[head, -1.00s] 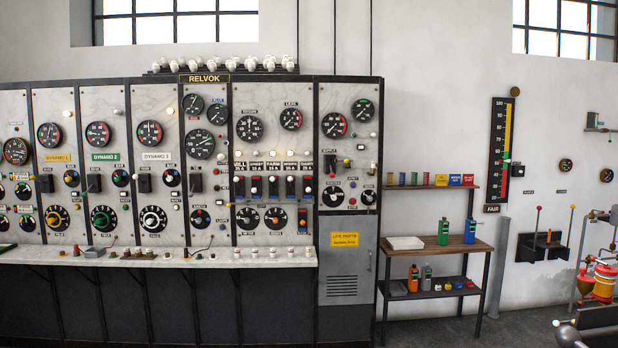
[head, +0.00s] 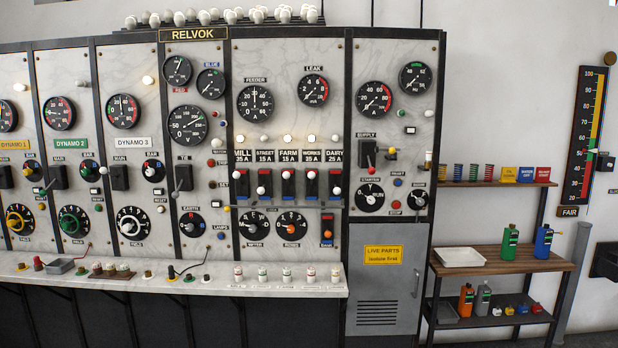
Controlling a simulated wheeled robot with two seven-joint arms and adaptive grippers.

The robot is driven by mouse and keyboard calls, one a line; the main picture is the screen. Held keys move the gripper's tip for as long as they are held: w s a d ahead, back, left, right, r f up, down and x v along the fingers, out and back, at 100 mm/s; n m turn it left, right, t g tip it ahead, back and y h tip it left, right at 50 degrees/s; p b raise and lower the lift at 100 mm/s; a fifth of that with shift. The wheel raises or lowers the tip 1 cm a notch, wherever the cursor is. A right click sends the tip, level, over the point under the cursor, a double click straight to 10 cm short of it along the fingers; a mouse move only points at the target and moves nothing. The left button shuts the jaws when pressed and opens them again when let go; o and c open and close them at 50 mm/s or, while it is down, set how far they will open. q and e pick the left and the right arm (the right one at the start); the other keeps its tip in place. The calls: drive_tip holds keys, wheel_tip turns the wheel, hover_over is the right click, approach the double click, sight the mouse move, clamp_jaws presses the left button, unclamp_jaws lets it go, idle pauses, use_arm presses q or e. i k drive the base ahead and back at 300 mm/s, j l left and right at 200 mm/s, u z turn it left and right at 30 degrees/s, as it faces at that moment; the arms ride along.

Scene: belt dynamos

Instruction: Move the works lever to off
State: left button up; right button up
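The works lever (head: 310,184) is in the row of feeder levers on the marble switchboard, in the middle of the head view. It is under the plate marked WORKS 15 A (head: 311,156), between the farm lever (head: 286,184) and the dairy lever (head: 334,184). It has a dark body, some red, and a pale knob that seems to sit low; its exact position is too small to tell. The mill lever (head: 239,185) and street lever (head: 262,185) stand to the left. Neither of my grippers is in view.
A marble ledge (head: 150,284) with small fittings runs below the panels. A grey LIVE PARTS cabinet door (head: 383,290) is at lower right. Further right, a wooden shelf (head: 520,262) holds a white tray and bottles. Several gauges and knobs surround the levers.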

sight(311, 175)
drive_tip(key=i+z, duration=0.15)
drive_tip(key=i, duration=0.55)
drive_tip(key=i+j+z, duration=0.2)
drive_tip(key=i, duration=0.55)
